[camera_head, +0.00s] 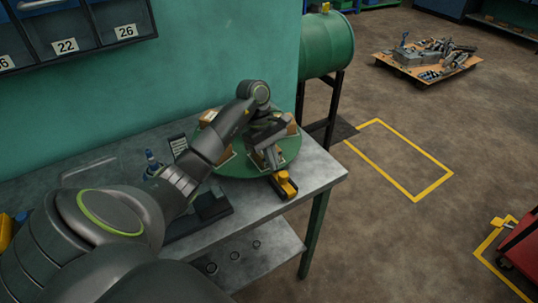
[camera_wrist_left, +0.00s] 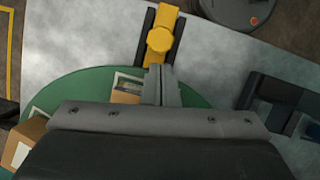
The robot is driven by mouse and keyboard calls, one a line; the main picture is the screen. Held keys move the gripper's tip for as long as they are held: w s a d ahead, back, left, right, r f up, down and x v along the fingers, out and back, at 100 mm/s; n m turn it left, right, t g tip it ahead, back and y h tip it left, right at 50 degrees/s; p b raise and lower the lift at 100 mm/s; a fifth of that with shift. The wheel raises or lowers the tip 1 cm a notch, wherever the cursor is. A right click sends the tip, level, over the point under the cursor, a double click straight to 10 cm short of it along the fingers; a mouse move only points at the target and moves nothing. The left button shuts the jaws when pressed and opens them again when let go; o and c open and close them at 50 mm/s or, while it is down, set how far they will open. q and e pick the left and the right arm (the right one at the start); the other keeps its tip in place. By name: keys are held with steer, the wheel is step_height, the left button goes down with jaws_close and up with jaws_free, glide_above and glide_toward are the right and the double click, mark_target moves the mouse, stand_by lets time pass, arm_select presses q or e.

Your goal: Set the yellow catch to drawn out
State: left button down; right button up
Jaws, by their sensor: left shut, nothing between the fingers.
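The yellow catch (camera_head: 284,184) sits at the front edge of the metal bench, beside the round green turntable (camera_head: 228,166). In the left wrist view the yellow catch (camera_wrist_left: 160,38) shows a rounded knob on a yellow bar over a dark base. My left gripper (camera_head: 272,160) is above the turntable, just behind the catch. In the wrist view its shut fingers (camera_wrist_left: 161,85) point at the knob with nothing between them. Whether the fingertips touch the knob, I cannot tell. My right gripper is not in view.
Small cardboard boxes (camera_head: 208,118) stand on the turntable around my left gripper. A dark fixture (camera_head: 212,206) lies on the bench left of the catch. A green drum (camera_head: 328,45) stands behind the bench.

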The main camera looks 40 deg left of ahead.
mark_target(280, 174)
arm_select(q)
steer(key=shift+d+f, duration=0.15)
steer(key=shift+f, duration=0.35)
steer(key=shift+s+d+r, duration=0.1)
steer(key=shift+s+d, duration=0.1)
steer(key=shift+d, duration=0.2)
steer(key=shift+s+d+p, duration=0.35)
steer(key=shift+d+p, duration=0.5)
steer(key=shift+d, duration=0.05)
steer(key=shift+s+d, duration=0.1)
steer(key=shift+d, duration=0.1)
steer(key=shift+a, duration=0.1)
